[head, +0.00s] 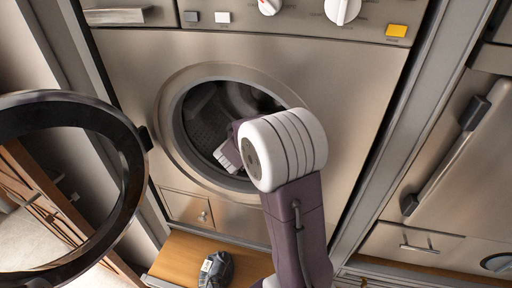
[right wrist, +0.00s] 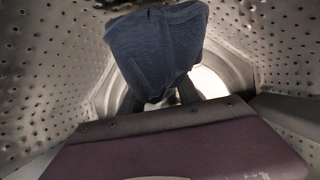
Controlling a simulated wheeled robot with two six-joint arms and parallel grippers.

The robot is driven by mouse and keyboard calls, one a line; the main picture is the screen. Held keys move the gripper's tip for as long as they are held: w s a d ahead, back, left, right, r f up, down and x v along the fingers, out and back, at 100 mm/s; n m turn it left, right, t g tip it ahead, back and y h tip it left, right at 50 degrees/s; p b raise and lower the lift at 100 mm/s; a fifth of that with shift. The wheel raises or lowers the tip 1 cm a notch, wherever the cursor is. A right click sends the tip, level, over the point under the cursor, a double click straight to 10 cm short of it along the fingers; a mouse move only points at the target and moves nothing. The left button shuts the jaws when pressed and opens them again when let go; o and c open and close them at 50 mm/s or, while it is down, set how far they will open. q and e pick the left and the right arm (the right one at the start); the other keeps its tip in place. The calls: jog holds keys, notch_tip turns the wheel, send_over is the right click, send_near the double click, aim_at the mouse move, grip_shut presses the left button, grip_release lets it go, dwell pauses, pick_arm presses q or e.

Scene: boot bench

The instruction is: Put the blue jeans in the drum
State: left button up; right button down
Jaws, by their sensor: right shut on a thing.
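The blue jeans (right wrist: 158,48) show in the right wrist view as a bunched dark blue cloth. My right gripper (right wrist: 160,95) is shut on them, with the dark fingers partly hidden under the cloth. The perforated metal wall of the drum (right wrist: 270,55) surrounds them, so the jeans are inside the drum. In the head view my right arm reaches through the round opening of the drum (head: 203,115). The wrist covers part of that opening, and the jeans cannot be made out there. My left gripper is not in view.
The round dark door (head: 128,160) stands open at the left of the opening. A small dark object with a pale label (head: 215,270) lies on the wooden surface (head: 180,256) below the machine. A steel appliance with a bar handle (head: 455,150) stands at the right.

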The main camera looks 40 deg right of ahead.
jog(key=shift+w+d+f, duration=0.3)
jog(key=shift+f, duration=0.3)
jog(key=shift+s+a+f+b, duration=0.25)
jog(key=shift+f+b, duration=0.1)
jog(key=shift+f, duration=0.3)
jog(key=shift+s+a+f+b, duration=0.2)
jog(key=shift+f+b, duration=0.1)
jog(key=shift+f, duration=0.3)
jog(key=shift+w+d+f, duration=0.15)
jog(key=shift+w+d, duration=0.05)
jog(key=shift+w, duration=0.05)
jog(key=shift+f, duration=0.15)
jog(key=c, duration=0.9)
grip_release()
jog(key=shift+s, duration=0.2)
jog(key=shift+o, duration=0.2)
jog(key=shift+a, duration=0.15)
